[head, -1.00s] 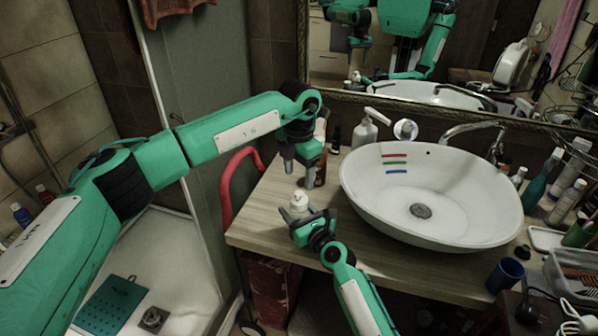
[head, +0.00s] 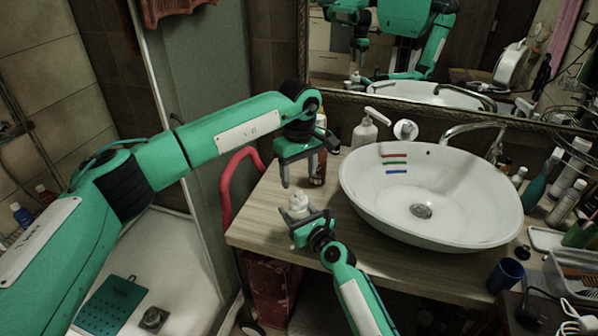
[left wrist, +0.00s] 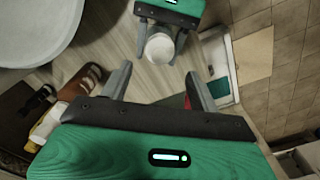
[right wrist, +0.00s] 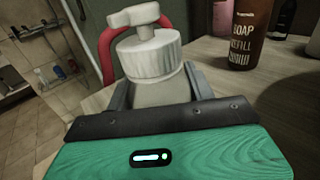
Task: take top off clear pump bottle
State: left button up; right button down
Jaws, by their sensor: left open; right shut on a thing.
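The pump bottle (head: 299,207), pale and whitish, stands upright near the counter's front left edge. In the right wrist view its ribbed collar and pump head (right wrist: 150,50) show clearly, with the top still on the body. My right gripper (head: 310,226) is shut on the bottle's body below the collar, its fingers on either side. My left gripper (head: 300,180) is open and empty above the bottle, pointing down. In the left wrist view the round bottle top (left wrist: 160,47) lies beyond the left fingertips, apart from them. The lower body is partly hidden by the right gripper.
A brown soap refill bottle (right wrist: 256,32) stands just behind. A white pump bottle (head: 365,132) stands further back by the mirror. The white basin (head: 450,225) fills the counter's middle. Some bare wood (head: 262,215) shows at the counter's left.

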aim_at(299, 193)
pick_arm(q)
jog(key=m, duration=1)
jog(key=shift+m, duration=0.3)
jog(key=shift+f, duration=4)
